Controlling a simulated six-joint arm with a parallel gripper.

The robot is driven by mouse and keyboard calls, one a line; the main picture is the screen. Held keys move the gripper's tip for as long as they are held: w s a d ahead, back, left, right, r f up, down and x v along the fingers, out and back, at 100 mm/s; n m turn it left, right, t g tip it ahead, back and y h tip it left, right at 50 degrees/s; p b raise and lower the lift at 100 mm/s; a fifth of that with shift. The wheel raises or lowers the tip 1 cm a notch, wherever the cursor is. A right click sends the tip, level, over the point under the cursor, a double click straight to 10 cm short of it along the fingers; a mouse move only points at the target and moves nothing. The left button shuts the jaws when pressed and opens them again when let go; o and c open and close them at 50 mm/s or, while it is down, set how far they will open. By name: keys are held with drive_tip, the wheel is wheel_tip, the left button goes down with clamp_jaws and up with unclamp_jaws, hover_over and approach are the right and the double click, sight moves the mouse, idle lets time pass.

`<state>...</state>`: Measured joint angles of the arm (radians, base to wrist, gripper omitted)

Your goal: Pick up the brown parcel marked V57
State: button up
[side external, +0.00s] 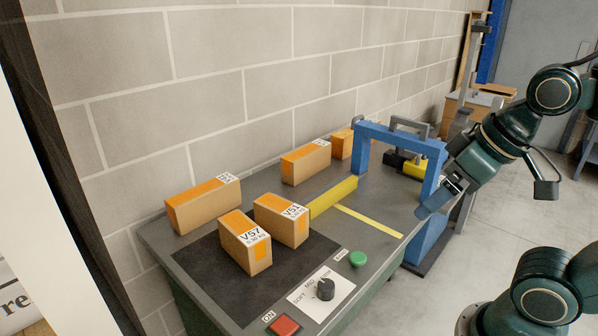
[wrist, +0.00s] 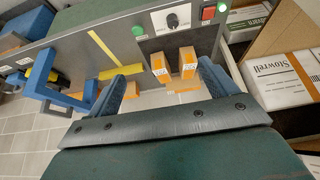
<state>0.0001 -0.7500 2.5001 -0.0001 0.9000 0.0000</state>
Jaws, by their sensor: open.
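The brown parcel marked V57 (side external: 257,257) has an orange stripe and a white label. It sits on a dark mat at the near left of the bench in the side view. My gripper (side external: 432,205) is open and empty, by the blue frame and well to the right of the parcels. Its two blue fingers (wrist: 163,77) show in the wrist view.
More brown parcels (side external: 203,206) (side external: 305,163) stand along the block wall. A yellow bar (side external: 333,198) lies right of the pair. A blue frame (side external: 398,137) arches over the bench's right end. A control panel (side external: 321,291) with a knob and buttons is at the front edge.

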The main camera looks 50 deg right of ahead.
idle(0.3)
drive_tip(key=w+a+r+g, duration=0.15)
drive_tip(key=w+r, duration=0.25)
drive_tip(key=w, duration=0.8)
drive_tip(key=m+g, duration=0.1)
drive_tip(key=g, duration=0.3)
hover_over(244, 227)
wheel_tip(244, 227, down, 18)
drive_tip(key=shift+w+f, duration=0.15)
drive_tip(key=shift+f, duration=0.35)
drive_tip(key=shift+f, duration=4.3)
